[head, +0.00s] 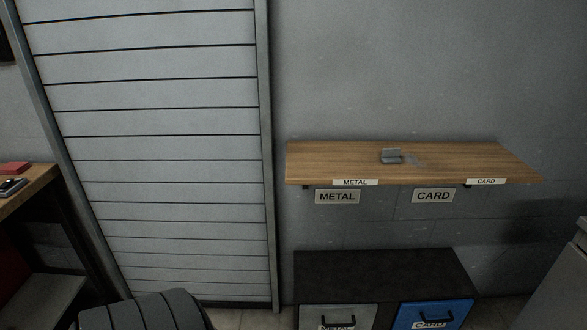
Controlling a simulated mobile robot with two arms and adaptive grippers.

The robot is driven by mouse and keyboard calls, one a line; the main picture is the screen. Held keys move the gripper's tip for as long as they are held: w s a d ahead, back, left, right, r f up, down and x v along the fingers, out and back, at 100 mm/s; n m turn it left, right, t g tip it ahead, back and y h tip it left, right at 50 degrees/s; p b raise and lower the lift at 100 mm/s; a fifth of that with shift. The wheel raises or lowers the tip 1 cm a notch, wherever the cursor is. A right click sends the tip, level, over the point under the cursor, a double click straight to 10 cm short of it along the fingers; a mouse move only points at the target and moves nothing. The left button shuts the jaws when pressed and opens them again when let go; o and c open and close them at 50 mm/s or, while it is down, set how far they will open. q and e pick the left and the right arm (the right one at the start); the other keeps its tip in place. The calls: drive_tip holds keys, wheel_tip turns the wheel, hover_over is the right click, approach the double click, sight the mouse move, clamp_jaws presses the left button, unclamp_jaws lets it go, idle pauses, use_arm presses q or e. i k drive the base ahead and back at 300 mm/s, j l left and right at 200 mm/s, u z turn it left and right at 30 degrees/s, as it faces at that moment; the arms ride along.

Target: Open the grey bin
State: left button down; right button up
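The grey bin (312,317) is the left one of two bins in a dark cabinet at the bottom of the head view. Its front has a dark handle (338,322) and a METAL label, cut off by the lower edge of the picture. Its front looks flush with the cabinet. Neither of my grippers is in view, so I cannot see whether they are open or shut.
A blue bin (432,315) labelled CARD stands right of the grey one, under the black cabinet top (380,272). Above is a wooden shelf (330,160) with a small grey object (391,156). A slatted shutter (160,120) is left; a wooden table (30,185) is far left.

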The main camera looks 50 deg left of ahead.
sight(355, 317)
drive_tip(key=u, duration=1.3)
drive_tip(key=j, duration=0.1)
